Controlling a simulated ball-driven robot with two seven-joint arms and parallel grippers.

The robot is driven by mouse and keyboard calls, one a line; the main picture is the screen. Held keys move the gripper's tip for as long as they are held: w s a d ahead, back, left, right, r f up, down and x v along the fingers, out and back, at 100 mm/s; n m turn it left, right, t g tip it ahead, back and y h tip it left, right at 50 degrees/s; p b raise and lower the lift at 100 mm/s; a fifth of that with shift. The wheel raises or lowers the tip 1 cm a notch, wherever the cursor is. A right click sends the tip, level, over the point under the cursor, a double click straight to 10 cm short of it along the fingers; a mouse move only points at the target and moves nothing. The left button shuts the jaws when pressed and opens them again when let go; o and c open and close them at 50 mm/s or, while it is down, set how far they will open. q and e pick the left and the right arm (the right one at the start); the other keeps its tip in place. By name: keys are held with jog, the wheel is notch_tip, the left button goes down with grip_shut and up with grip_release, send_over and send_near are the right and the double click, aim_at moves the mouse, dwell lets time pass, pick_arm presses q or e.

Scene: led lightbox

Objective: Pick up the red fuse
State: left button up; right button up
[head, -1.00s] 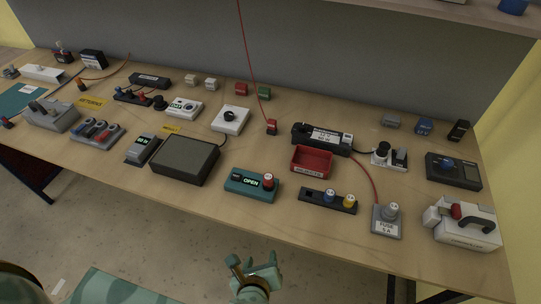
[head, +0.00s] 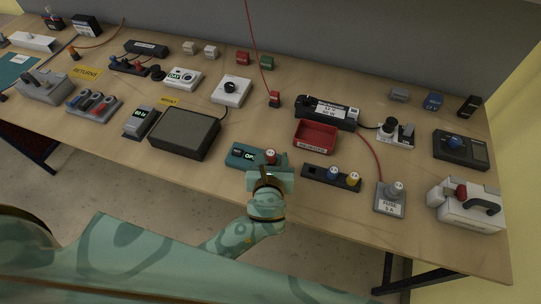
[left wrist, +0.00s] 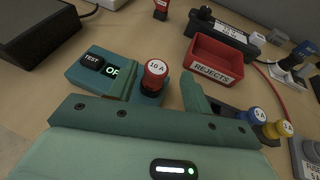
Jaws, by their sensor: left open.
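The red fuse (head: 270,154), with a round cap marked 10 A, stands upright in the right end of the teal tester (head: 238,158). The fuse (left wrist: 155,72) and the tester (left wrist: 88,72) also show in the left wrist view, with a TEST button and a lit display partly hidden by my finger. My left gripper (head: 273,168) is open at the tester's front edge. In the left wrist view its fingers (left wrist: 163,92) stand to either side of the fuse, with the cap a little beyond or between them; I cannot tell if they touch. My right gripper is not in view.
A black rack (head: 314,174) with a blue fuse (head: 334,173) and a yellow fuse (head: 353,178) stands to the right. The red REJECTS bin (head: 317,136) is behind it. A dark grey box (head: 185,133) lies left of the tester. A grey fuse holder (head: 390,199) stands farther right.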

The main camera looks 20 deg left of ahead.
aim_at(271, 151)
pick_arm(q)
jog(key=x, duration=0.4)
jog(key=shift+w+a+f+b, duration=0.25)
jog(key=shift+a+b, duration=0.1)
jog(key=shift+b, duration=0.05)
jog(key=shift+s, duration=0.1)
jog(key=shift+c, duration=1.2)
grip_shut()
jog(key=shift+r, duration=0.15)
notch_tip(271, 151, up, 4)
jog(key=p, duration=0.4)
jog(key=shift+p, duration=0.35)
jog(key=w+r+p+v, duration=0.1)
jog(key=r+p+v, duration=0.1)
jog(key=p+v, duration=1)
jog(key=v, duration=0.4)
jog(key=shift+d+r, duration=0.25)
jog(key=shift+d, duration=0.05)
